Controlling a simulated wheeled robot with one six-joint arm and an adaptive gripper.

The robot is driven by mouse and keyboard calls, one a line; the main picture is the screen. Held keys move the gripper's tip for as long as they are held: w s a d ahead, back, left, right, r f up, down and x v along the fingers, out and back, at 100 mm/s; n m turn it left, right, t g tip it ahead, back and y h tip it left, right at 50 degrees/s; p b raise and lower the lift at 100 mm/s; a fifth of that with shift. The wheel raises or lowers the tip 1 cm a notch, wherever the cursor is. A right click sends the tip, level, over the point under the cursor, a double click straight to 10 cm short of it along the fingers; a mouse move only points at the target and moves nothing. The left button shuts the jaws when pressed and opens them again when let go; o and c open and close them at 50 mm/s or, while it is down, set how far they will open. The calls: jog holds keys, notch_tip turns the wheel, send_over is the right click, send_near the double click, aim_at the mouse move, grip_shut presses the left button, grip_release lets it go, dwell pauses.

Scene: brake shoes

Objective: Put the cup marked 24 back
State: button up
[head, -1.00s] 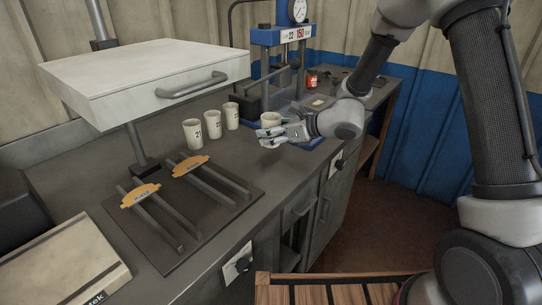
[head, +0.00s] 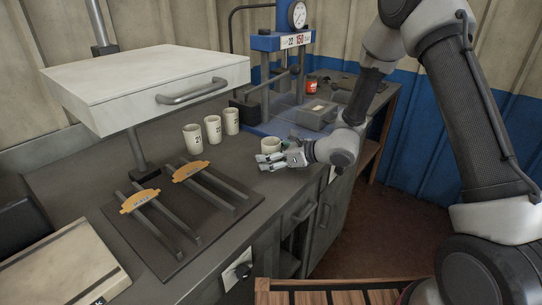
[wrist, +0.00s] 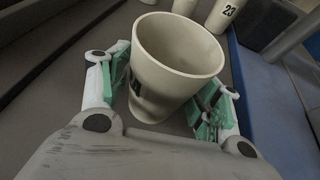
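A cream cup (wrist: 175,62) stands between the two fingers of my gripper (wrist: 168,92) in the wrist view, with the green pads against its sides. A dark mark on its side is partly hidden, so I cannot read its number. In the head view my gripper (head: 272,160) holds this cup (head: 271,145) over the counter, near the front of the blue press. I cannot tell whether its base touches the counter. Three similar cups stand in a row to the left: 21 (head: 193,139), one likely 22 (head: 213,129) and 23 (head: 231,121). Cup 23 also shows in the wrist view (wrist: 226,14).
A white box with a handle (head: 150,85) overhangs the counter (head: 245,180) at left. A dark rack (head: 190,245) with bars and two orange brake shoes (head: 140,201) lies in front. The blue press (head: 282,42), a grey box (head: 316,117) and a red can (head: 311,87) stand behind.

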jog(key=shift+r, duration=0.1)
jog(key=shift+d+r, duration=0.15)
jog(key=shift+d, duration=0.1)
jog(key=v, duration=1.1)
jog(key=shift+s+d+r, duration=0.1)
jog(key=shift+s+d, duration=0.05)
jog(key=shift+s, duration=0.15)
jog(key=s+d+r+n+g+h, duration=0.1)
jog(key=s+d+r+n+g, duration=0.3)
jog(key=s+n, duration=0.35)
jog(key=s+d+r+n+g+h, duration=0.1)
jog(key=s+d+r+n, duration=0.2)
jog(key=s+r+n, duration=0.45)
jog(key=s+d+r+n+t+h, duration=0.1)
jog(key=s+d+r+n+h, duration=0.1)
jog(key=d, duration=0.4)
jog(key=s+d+r+n+t+h, duration=0.1)
jog(key=s+d+r+n+h, duration=0.1)
jog(key=s+d+n+h, duration=0.2)
jog(key=s+d+r+n+t+h, duration=0.1)
jog(key=s+d+r+n+h, duration=0.1)
jog(key=d, duration=0.8)
jog(key=shift+s+d+r+n+h, duration=0.2)
jog(key=shift+s+n+h, duration=0.2)
jog(key=shift+s+h, duration=0.7)
jog(key=shift+s, duration=0.15)
